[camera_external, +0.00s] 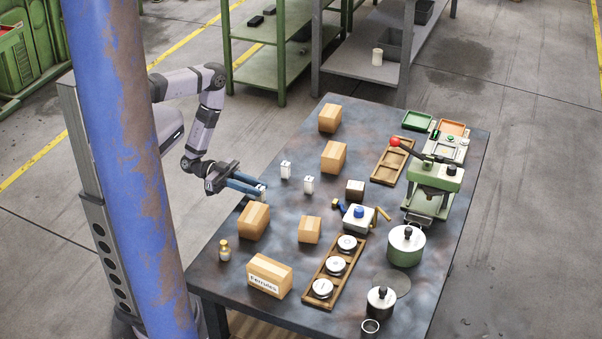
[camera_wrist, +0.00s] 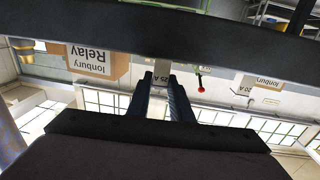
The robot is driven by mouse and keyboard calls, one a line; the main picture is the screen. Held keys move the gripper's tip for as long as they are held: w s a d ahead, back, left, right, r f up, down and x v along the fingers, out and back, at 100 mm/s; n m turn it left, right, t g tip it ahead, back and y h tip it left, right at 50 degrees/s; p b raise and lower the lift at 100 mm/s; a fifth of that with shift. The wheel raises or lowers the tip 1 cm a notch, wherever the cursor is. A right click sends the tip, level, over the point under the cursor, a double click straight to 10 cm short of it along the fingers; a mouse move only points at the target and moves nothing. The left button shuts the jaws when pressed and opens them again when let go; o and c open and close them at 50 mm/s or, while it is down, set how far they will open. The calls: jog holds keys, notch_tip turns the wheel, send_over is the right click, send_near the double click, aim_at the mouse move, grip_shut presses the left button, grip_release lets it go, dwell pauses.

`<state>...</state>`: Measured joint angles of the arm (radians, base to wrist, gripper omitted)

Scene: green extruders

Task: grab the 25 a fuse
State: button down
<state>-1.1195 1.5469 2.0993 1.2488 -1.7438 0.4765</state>
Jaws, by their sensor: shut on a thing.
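My gripper (camera_external: 257,189), with blue fingers, is at the left edge of the table and shut on a small pale fuse. Two other small white fuses (camera_external: 286,170) (camera_external: 308,184) stand on the table to the right of my gripper.
Cardboard boxes stand around my gripper: one (camera_external: 254,220) just below it, others (camera_external: 333,157) (camera_external: 310,229) further off. The Ferrules box (camera_external: 269,276) and a small brass-topped bottle (camera_external: 224,250) are nearer the front. A green press (camera_external: 435,185) stands at the right.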

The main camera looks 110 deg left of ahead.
jog(key=shift+r, duration=0.15)
notch_tip(320, 180, up, 10)
jog(key=p, duration=0.8)
jog(key=shift+p, duration=0.3)
